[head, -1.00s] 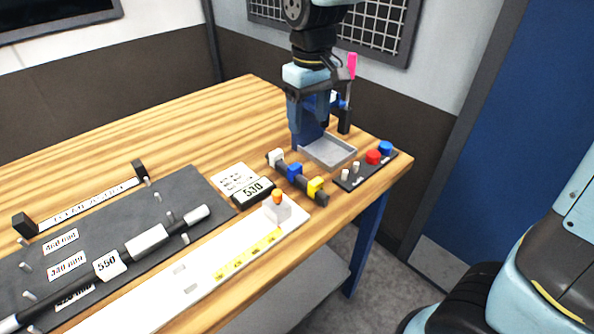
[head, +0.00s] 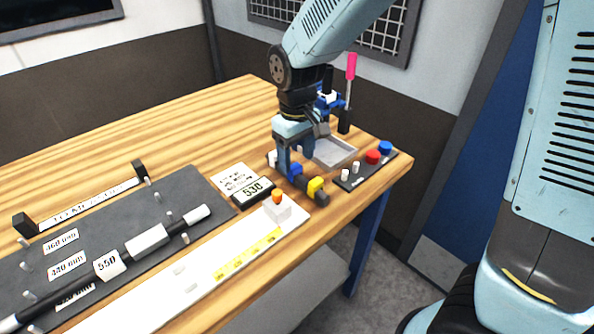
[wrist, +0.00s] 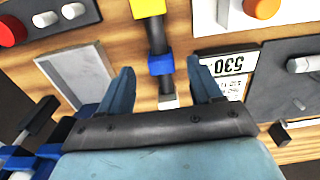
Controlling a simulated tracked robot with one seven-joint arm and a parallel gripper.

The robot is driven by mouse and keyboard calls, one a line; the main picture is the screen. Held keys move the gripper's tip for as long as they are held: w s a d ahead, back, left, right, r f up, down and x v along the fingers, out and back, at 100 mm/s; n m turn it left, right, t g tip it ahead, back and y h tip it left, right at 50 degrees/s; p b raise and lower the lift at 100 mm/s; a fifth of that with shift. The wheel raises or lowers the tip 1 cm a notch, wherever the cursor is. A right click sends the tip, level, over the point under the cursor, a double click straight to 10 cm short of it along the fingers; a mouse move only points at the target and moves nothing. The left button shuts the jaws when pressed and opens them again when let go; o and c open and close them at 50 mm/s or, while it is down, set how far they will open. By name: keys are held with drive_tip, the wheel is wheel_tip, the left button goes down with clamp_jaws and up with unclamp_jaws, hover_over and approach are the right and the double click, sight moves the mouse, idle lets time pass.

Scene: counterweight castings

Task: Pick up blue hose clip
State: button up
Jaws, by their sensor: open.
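The blue hose clip (head: 295,170) sits on a dark bar between a white clip (head: 272,158) and a yellow clip (head: 316,186). In the wrist view the blue clip (wrist: 161,65) lies between and just beyond my two fingertips. My gripper (head: 291,172) is open and points down over the bar, with a finger on each side of it. In the wrist view (wrist: 160,75) there is a gap on each side of the blue clip.
The grey tray (head: 335,152) is right of the bar. A panel with red (head: 373,157) and blue buttons stands near the table's right edge. The 530 display (head: 252,192) is close on the left. A pink-topped tool (head: 351,68) stands behind. Bare wood lies back left.

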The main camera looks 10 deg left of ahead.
sight(295, 167)
drive_tip(key=shift+a+f, duration=0.15)
drive_tip(key=shift+f, duration=2.15)
drive_tip(key=shift+c, duration=0.3)
drive_tip(key=c, duration=0.7)
